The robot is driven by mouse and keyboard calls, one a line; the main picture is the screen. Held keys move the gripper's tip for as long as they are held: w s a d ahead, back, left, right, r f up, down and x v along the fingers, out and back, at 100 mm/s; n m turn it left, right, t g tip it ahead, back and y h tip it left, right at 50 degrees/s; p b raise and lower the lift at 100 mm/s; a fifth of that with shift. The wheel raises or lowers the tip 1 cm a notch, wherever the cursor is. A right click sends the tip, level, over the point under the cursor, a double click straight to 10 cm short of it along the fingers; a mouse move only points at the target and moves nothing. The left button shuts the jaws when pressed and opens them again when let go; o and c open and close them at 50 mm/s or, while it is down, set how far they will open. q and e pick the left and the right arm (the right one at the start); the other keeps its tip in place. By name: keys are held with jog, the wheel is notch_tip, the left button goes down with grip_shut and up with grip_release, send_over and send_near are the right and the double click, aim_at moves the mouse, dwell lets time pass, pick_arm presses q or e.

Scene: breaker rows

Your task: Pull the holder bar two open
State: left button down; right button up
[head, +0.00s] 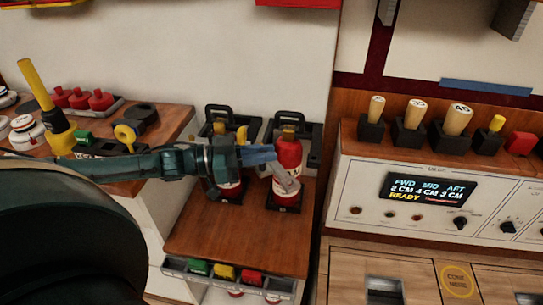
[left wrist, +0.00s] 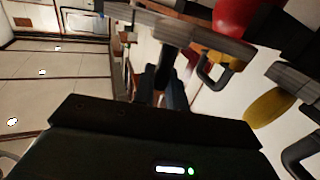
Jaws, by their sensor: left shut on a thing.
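Two red extinguishers stand in black holders on a wooden shelf. The right extinguisher (head: 289,152) shows well in the head view; the left extinguisher (head: 229,190) is mostly hidden behind my left gripper (head: 268,157). A grey holder bar (head: 287,181) slants down across the front of the right extinguisher. My left gripper reaches its upper end and is shut. In the left wrist view, the fingers (left wrist: 164,91) close on a dark piece under this bar (left wrist: 195,30). Another grey bar (left wrist: 296,80) shows at the right there. The exact contact is hard to see. My right gripper is out of view.
A side counter (head: 165,121) with red knobs and a yellow-handled tool is at the left. A control console (head: 400,225) with a display and several wooden knobs stands close at the right. The wooden shelf front (head: 240,235) is clear.

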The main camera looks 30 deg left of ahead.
pick_arm(q)
jog(key=shift+s+a+m+g+h+b, duration=0.25)
jog(key=shift+a+m+g+h+b, duration=0.15)
jog(key=shift+m+g+h+b, duration=0.35)
jog(key=shift+s+a+g, duration=0.1)
jog(key=shift+g, duration=0.25)
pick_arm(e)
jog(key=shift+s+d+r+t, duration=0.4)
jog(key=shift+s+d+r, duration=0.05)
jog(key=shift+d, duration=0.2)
